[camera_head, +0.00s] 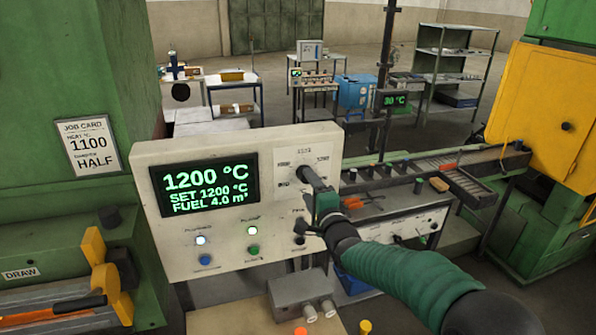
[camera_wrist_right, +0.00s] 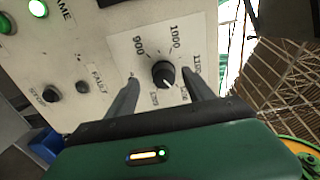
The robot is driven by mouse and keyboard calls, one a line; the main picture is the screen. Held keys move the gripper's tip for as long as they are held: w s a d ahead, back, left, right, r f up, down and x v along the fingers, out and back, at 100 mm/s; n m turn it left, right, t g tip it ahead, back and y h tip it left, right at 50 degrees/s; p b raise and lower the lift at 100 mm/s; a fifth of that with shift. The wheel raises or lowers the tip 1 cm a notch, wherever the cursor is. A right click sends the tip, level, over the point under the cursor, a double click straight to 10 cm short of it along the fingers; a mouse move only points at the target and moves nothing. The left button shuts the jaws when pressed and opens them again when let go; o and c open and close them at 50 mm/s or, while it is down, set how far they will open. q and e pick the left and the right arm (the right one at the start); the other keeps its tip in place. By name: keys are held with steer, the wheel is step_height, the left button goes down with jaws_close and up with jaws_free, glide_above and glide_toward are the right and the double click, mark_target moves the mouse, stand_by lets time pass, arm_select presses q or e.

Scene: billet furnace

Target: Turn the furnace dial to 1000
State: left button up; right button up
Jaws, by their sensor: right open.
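The furnace panel (camera_head: 270,225) is a cream box with a green-lit display (camera_head: 206,186) reading 1200 °C, SET 1200 °C and FUEL 4.0 m³. The dial (camera_wrist_right: 163,73) is a round black knob on a white scale plate (camera_wrist_right: 150,42); 900, 1000 and 1100 are legible on it. Its white pointer mark faces down and slightly right in the right wrist view, away from 1000. My right gripper (camera_head: 308,174) is at the dial, its open fingers on either side of the knob; contact is unclear. The gripper partly hides the dial in the head view. My left gripper is out of view.
Below the dial are small black knobs, and left of them a lit white lamp (camera_head: 201,240), a green lamp (camera_head: 253,230) and two buttons. A job card (camera_head: 89,144) reading 1100 and HALF hangs left. A rail conveyor (camera_head: 440,170) runs behind on the right.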

mark_target(294, 174)
steer(key=w+d, duration=0.1)
steer(key=d, duration=0.1)
steer(key=w+d+p, duration=0.1)
steer(key=w+d, duration=0.1)
steer(key=shift+w+r, duration=0.1)
steer(key=shift+r, duration=0.1)
steer(key=shift+a, duration=0.45)
steer(key=a, duration=0.6)
steer(key=shift+w+a+f, duration=0.1)
steer(key=shift+w+a, duration=0.05)
steer(key=shift+a, duration=0.1)
steer(key=c, duration=0.3)
steer(key=shift+d, duration=0.1)
steer(key=c, duration=0.3)
steer(key=d, duration=0.3)
steer(key=shift+d, duration=0.2)
steer(key=c, duration=0.7)
steer(key=shift+d, duration=0.25)
jaws_close()
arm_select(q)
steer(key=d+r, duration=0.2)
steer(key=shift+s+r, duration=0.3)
arm_select(e)
steer(key=shift+a, duration=0.2)
